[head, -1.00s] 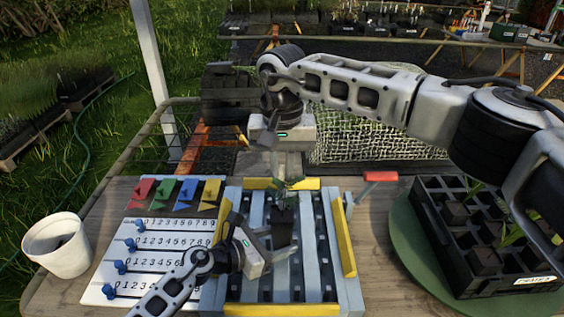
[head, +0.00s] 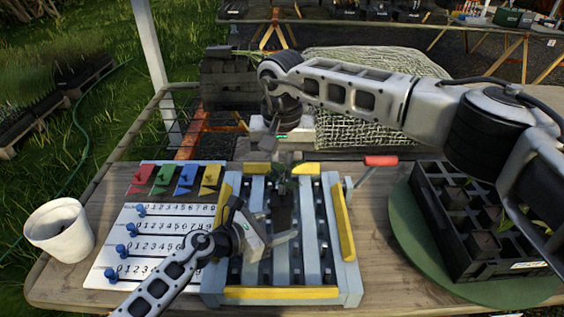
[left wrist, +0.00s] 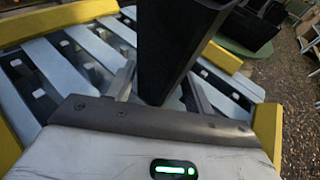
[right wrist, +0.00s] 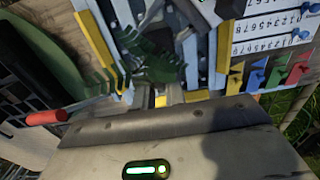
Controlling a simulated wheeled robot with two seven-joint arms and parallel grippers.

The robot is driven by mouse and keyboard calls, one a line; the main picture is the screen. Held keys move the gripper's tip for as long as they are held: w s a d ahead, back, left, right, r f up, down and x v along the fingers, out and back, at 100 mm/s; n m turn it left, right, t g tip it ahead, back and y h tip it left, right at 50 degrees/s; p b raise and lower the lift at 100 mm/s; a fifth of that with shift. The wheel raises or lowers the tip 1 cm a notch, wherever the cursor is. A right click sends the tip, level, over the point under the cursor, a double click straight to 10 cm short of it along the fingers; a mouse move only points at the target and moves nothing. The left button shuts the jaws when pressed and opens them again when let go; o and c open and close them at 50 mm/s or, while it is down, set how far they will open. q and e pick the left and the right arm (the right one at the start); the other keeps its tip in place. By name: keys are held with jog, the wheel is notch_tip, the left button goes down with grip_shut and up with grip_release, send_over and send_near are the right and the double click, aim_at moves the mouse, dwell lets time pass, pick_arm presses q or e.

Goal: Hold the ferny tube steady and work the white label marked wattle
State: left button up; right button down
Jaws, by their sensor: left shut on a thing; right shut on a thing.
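The ferny tube is a black square pot (head: 282,210) standing in the slatted blue-grey frame, with green fern leaves (right wrist: 160,65) at its top. My left gripper (head: 278,240) is shut on the tube from the near side. The left wrist view shows the tube's dark wall (left wrist: 175,50) between the fingers. My right gripper (head: 283,160) reaches down from the far side and is shut at the fern. In the right wrist view its fingers (right wrist: 175,92) meet beside the leaves. The white label they hold is hidden, and its writing cannot be read.
The slatted frame has yellow rails (head: 345,235). A number board (head: 160,240) with blue pegs and coloured flags lies left, beside a white pot (head: 58,232). A red handle (head: 381,161) is at right. A black crate (head: 455,235) stands on a green disc (head: 410,250).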

jog(key=shift+f, duration=0.2)
dwell(0.3)
jog(key=c, duration=1.4)
grip_release()
jog(key=shift+o, duration=0.2)
notch_tip(320, 180, up, 12)
pick_arm(q)
jog(key=o, duration=0.8)
jog(key=shift+o, duration=0.2)
